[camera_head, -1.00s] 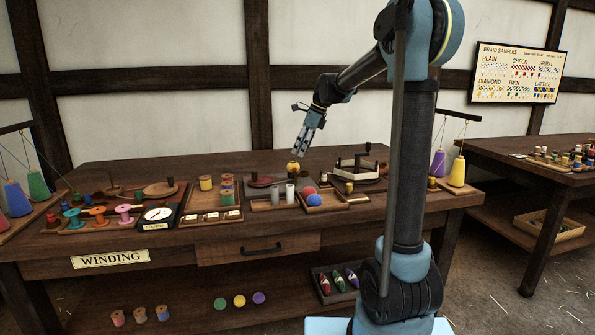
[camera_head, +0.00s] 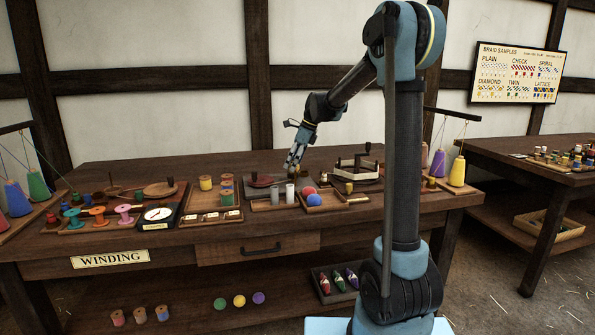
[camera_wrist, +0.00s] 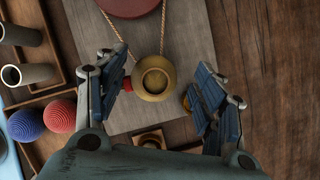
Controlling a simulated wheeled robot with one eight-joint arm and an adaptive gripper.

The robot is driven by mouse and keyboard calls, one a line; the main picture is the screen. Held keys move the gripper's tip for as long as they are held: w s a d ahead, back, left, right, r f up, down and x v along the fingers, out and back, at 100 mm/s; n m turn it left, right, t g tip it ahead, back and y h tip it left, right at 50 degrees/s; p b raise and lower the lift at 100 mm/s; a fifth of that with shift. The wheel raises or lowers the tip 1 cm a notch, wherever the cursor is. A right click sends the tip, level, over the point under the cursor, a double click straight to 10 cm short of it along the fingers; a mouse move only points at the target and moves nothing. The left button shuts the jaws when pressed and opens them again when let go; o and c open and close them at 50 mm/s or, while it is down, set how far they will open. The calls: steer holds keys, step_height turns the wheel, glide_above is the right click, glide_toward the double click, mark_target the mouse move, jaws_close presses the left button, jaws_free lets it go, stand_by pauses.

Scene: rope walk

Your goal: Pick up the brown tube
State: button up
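My gripper (camera_head: 292,171) is low over the back middle of the bench. In the wrist view my gripper (camera_wrist: 163,100) is open, its fingers apart on either side of a round olive-tan hollow-topped piece (camera_wrist: 153,78) with cord beside it. I cannot tell whether the fingers touch it. Two grey-brown tubes stand in a wooden tray at the left of the wrist view, the nearer one (camera_wrist: 28,74) with its open top showing. I cannot tell for certain which piece is the brown tube.
A blue ball (camera_head: 314,200) and a red ball (camera_head: 309,190) sit beside the tubes. A dark red disc (camera_wrist: 130,4) lies beyond the round piece. A wooden winder frame (camera_head: 357,170) stands to the right. Bare bench wood (camera_wrist: 275,60) shows right of my gripper.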

steer(key=c, duration=0.9)
